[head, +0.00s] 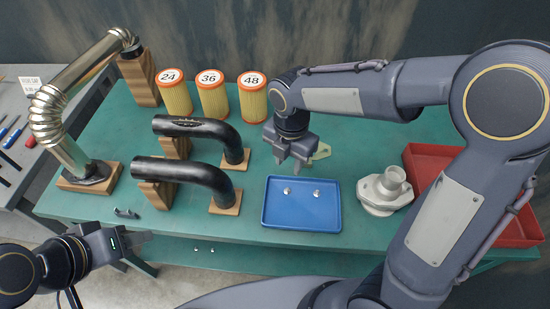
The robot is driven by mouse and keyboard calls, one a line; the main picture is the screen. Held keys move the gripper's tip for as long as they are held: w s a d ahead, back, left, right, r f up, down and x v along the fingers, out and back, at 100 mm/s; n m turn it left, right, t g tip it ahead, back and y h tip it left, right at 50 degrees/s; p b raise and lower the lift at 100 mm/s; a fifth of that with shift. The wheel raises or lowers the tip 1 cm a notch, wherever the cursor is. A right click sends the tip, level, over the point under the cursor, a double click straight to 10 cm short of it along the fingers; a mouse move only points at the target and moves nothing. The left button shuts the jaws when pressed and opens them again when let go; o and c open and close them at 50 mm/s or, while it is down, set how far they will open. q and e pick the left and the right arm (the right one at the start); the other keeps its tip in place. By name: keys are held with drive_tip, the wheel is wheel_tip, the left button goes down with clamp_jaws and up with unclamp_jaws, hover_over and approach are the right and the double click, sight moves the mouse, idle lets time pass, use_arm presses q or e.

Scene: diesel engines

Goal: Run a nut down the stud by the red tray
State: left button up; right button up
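Two small silvery pieces that look like nuts, a left one (287,190) and a right one (317,194), lie apart in the blue tray (301,225). The red tray (425,165) is at the right, partly hidden by my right arm. A pale flanged housing (385,192) with a round neck stands between the trays; I cannot make out a separate stud on it. My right gripper (290,162) points down above the bench behind the blue tray, its fingers apart and empty. My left gripper (138,239) is off the bench's front left edge, with nothing visible in it.
Two black pipes (195,127) (180,172) rest on wooden blocks left of the blue tray. Filters marked 24, 36 and 48 (212,98) stand behind. A ribbed metal pipe (48,108) rises at left.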

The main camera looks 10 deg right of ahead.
drive_tip(key=b, duration=0.6)
hover_over(288, 189)
drive_tip(key=shift+f, duration=3.3)
drive_tip(key=shift+f+b, duration=1.3)
drive_tip(key=shift+f, duration=0.9)
drive_tip(key=shift+r, duration=0.1)
clamp_jaws()
wheel_tip(288, 189, up, 5)
drive_tip(key=p, duration=0.4)
drive_tip(key=shift+p, duration=0.4)
